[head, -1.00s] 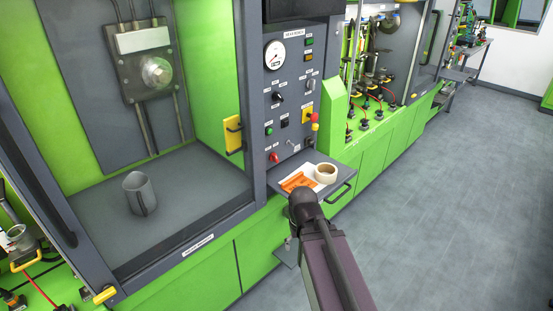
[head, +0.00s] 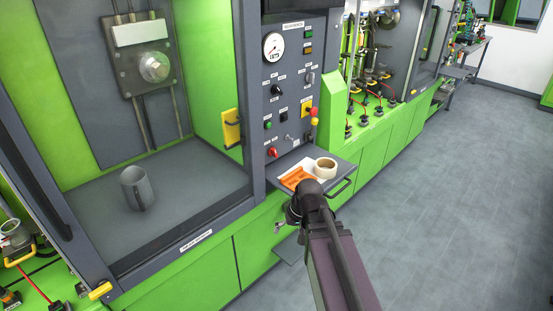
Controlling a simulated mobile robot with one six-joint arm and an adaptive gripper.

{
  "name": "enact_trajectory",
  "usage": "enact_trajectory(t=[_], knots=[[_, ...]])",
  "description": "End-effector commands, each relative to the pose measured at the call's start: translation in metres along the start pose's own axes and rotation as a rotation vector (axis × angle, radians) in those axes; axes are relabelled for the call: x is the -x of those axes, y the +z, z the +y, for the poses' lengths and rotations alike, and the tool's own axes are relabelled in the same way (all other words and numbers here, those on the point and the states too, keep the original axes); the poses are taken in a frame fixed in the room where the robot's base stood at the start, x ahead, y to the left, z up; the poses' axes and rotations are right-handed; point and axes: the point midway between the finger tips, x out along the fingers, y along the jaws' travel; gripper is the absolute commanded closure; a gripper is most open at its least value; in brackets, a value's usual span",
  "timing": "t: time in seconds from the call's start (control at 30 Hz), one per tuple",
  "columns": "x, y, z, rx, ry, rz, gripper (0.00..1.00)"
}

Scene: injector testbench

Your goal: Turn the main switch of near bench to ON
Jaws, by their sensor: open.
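The near bench's grey control panel (head: 289,90) faces me at the picture's centre. It carries a yellow plate with a red knob (head: 308,108), a black rotary knob (head: 277,90), a small metal lever (head: 289,138) and a red knob (head: 272,152) low on the left. The labels are too small to read, so I cannot tell for sure which is the main switch. My gripper (head: 280,226) is low and left of the wrist, below the small shelf, mostly hidden by my arm. It is open, apart from the panel.
A small shelf (head: 334,186) juts out below the panel, with a tape roll (head: 326,168) and an orange item (head: 297,178). The floor (head: 450,190) at right is clear.

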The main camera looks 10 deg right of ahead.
Motion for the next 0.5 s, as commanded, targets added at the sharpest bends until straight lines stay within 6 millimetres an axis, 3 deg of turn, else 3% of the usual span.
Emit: enact_trajectory(t=[0.03,0.2,0.5], knots=[[-0.011,-0.013,0.000,-0.006,-0.050,0.029,0.00],[-0.020,-0.053,-0.007,-0.031,-0.237,0.151,0.00],[-0.015,-0.126,-0.002,-0.116,-0.538,0.395,0.00]])
